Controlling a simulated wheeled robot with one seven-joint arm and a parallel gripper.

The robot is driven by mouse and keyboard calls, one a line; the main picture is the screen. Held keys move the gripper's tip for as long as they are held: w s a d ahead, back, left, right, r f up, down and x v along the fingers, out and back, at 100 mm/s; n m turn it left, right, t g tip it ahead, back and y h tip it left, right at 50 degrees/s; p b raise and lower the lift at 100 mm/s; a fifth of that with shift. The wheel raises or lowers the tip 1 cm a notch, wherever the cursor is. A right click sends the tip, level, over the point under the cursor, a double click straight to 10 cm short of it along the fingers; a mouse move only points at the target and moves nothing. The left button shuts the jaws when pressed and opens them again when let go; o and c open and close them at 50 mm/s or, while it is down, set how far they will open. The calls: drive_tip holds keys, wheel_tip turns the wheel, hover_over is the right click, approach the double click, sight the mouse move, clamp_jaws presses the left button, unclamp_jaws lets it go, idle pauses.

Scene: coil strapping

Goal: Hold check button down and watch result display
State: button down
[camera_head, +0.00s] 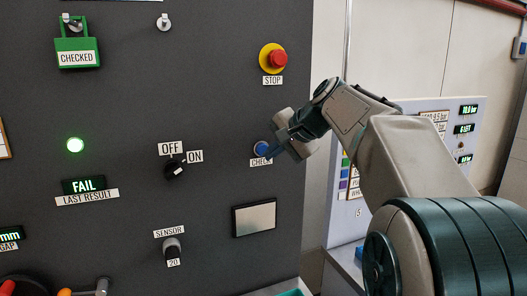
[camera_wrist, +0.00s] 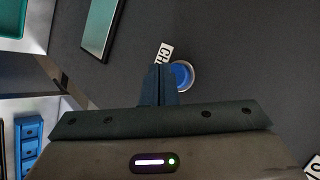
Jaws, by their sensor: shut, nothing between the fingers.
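The blue round check button (camera_head: 261,149) sits in a pale ring on the dark panel, above its CHECK label (camera_head: 261,162). In the wrist view the button (camera_wrist: 184,74) shows just right of my fingertips, its left edge partly covered. My gripper (camera_head: 269,154) is shut and empty, with its blue fingertips at the button's lower right in the head view. I cannot tell whether they touch it or whether it is pressed in. The result display (camera_head: 84,185) reads FAIL in lit letters above a LAST RESULT label (camera_head: 87,197).
A green lamp (camera_head: 75,145) is lit above the display. A red STOP button (camera_head: 277,59), an OFF/ON knob (camera_head: 175,170), a SENSOR knob (camera_head: 172,249) and a grey plate (camera_head: 254,218) are on the panel. A green CHECKED tag (camera_head: 77,55) hangs upper left.

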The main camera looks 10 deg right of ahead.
drive_tip(key=shift+w, duration=0.1)
drive_tip(key=shift+w+a+p, duration=0.1)
drive_tip(key=shift+w+p, duration=0.2)
drive_tip(key=shift+w, duration=0.05)
drive_tip(key=shift+w+a+p, duration=0.1)
drive_tip(key=shift+w+p, duration=0.2)
drive_tip(key=shift+w, duration=0.15)
idle(0.9)
drive_tip(key=shift+s, duration=0.1)
idle(0.9)
drive_tip(key=shift+s+d+b, duration=0.2)
drive_tip(key=shift+s+b, duration=0.25)
drive_tip(key=shift+s, duration=0.3)
drive_tip(key=s+b, duration=0.1)
drive_tip(key=s, duration=0.1)
drive_tip(key=s+d+b, duration=0.1)
drive_tip(key=s, duration=0.2)
